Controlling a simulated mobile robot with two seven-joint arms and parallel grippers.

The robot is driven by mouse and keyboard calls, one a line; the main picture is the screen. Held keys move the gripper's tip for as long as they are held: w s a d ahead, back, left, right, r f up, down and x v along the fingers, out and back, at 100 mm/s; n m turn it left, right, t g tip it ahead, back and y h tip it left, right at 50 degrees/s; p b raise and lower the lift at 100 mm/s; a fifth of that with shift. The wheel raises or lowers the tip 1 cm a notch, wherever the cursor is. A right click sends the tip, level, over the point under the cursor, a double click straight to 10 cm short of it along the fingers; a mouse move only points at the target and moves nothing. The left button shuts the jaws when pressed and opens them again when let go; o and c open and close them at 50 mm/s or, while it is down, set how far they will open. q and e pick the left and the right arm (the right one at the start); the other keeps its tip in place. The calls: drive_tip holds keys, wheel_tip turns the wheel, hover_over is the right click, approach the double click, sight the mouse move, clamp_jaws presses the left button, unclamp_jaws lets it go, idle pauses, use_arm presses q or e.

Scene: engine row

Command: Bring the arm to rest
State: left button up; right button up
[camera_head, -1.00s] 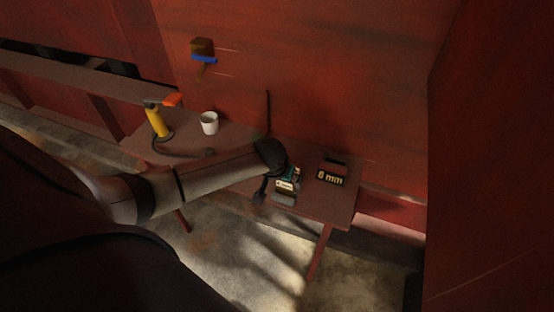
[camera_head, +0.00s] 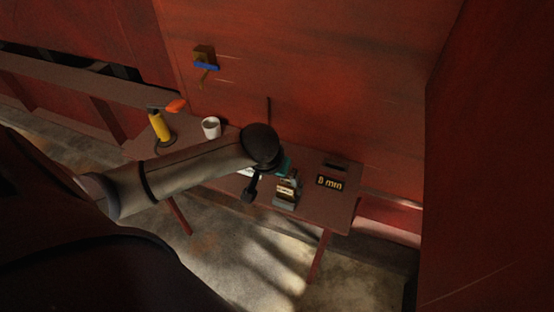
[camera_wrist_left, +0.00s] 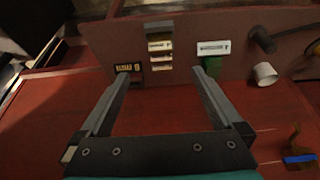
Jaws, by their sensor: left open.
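My left arm comes in from the left in the head view, above the table (camera_head: 225,190). Its black wrist covers part of the table's middle. My left gripper (camera_head: 284,165) shows there only as a small teal part behind the wrist, beside the labelled block. In the left wrist view the left gripper (camera_wrist_left: 163,75) has its two fingers wide apart, with nothing between them. The fingers point toward the table and the red wall panel. My right gripper is in neither view.
A labelled block (camera_head: 287,190) and a dark display (camera_head: 330,182) stand on the table's right part. A white cup (camera_head: 211,128) and a yellow tool (camera_head: 160,126) with an orange end stand at its left. A bracket with a blue bar (camera_head: 206,66) is on the red wall.

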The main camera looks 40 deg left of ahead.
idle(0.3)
use_arm(q)
drive_tip(key=s+a+f+b, duration=0.1)
drive_tip(key=s+f+b, duration=0.2)
drive_tip(key=f, duration=0.8)
drive_tip(key=s+f+m+g+b, duration=0.1)
drive_tip(key=s+f+b, duration=0.25)
drive_tip(key=f, duration=0.65)
drive_tip(key=s+a+f+b, duration=0.15)
drive_tip(key=f+b, duration=0.25)
drive_tip(key=f, duration=0.7)
drive_tip(key=s+d+f+m+g+b, duration=0.1)
drive_tip(key=s+d+f+m+b, duration=0.1)
drive_tip(key=s+f, duration=0.8)
drive_tip(key=s+d+f+m+g+h+b, duration=0.1)
drive_tip(key=s+d+f+b, duration=0.4)
drive_tip(key=s+f, duration=0.5)
drive_tip(key=s+d+m, duration=0.1)
drive_tip(key=s+d, duration=0.1)
drive_tip(key=s, duration=0.4)
drive_tip(key=shift+s+d+f, duration=0.25)
drive_tip(key=shift+s+d, duration=0.05)
drive_tip(key=shift+s, duration=0.05)
